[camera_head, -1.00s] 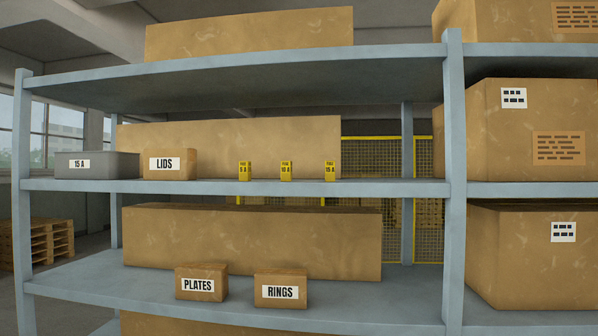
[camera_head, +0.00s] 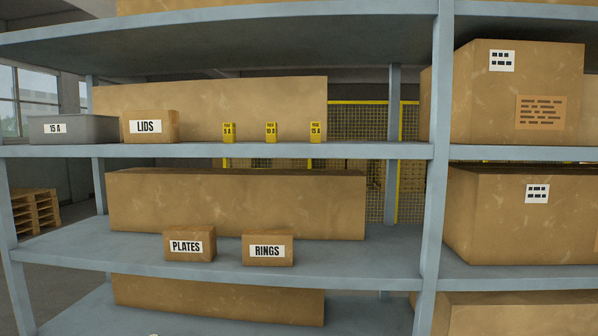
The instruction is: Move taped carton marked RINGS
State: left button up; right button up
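The carton marked RINGS (camera_head: 268,249) is a small brown box with a white label on its front. It sits near the front edge of the shelf board (camera_head: 350,262) below the middle one, in the head view. A similar carton marked PLATES (camera_head: 189,245) stands just to its left, with a gap between them. A long brown carton (camera_head: 235,203) lies behind both. Neither of my grippers shows in the view.
The shelf above (camera_head: 370,151) holds a grey 15 A bin (camera_head: 73,128), a LIDS carton (camera_head: 150,126) and three small yellow boxes (camera_head: 271,132). A post (camera_head: 434,170) stands right of the RINGS carton, with large cartons (camera_head: 522,215) beyond. The board between is bare.

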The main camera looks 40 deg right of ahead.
aim_at(263, 248)
jog(key=i+j+z, duration=0.4)
jog(key=i+j, duration=0.2)
jog(key=j, duration=0.15)
jog(key=i+j+z, duration=0.45)
jog(key=j, duration=0.45)
jog(key=i+j+z, duration=0.2)
jog(key=j, duration=0.3)
jog(key=i+j+z, duration=0.2)
jog(key=j, duration=0.35)
jog(key=i+j+z, duration=0.2)
jog(key=j, duration=0.35)
jog(key=j+z, duration=0.25)
jog(key=j, duration=0.3)
